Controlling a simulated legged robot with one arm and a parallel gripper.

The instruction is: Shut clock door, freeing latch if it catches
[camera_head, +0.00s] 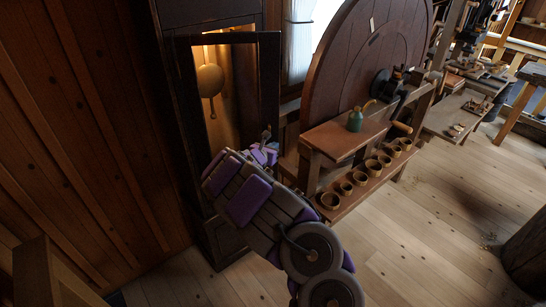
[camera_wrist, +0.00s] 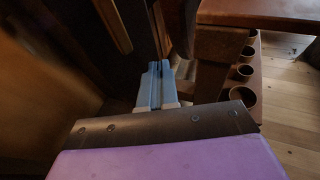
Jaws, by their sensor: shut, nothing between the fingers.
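The tall dark clock case (camera_head: 172,110) stands against the plank wall. Its lit interior shows a round brass pendulum (camera_head: 210,80). The dark-framed clock door (camera_head: 270,80) stands open at the right of the lit opening. My gripper (camera_head: 266,141) is in front of the door's lower part, at the end of my purple and grey arm. In the wrist view, its pale blue fingers (camera_wrist: 155,82) are together with nothing between them. Dark wood is close beyond them; I cannot tell whether they touch it. The latch is not distinguishable, and my arm hides the lower door.
A wooden bench (camera_head: 345,137) with a green oil can (camera_head: 356,121) stands close to the right of the gripper. A lower shelf (camera_head: 335,212) holds several small cups, and a large wooden wheel (camera_head: 345,60) rises behind.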

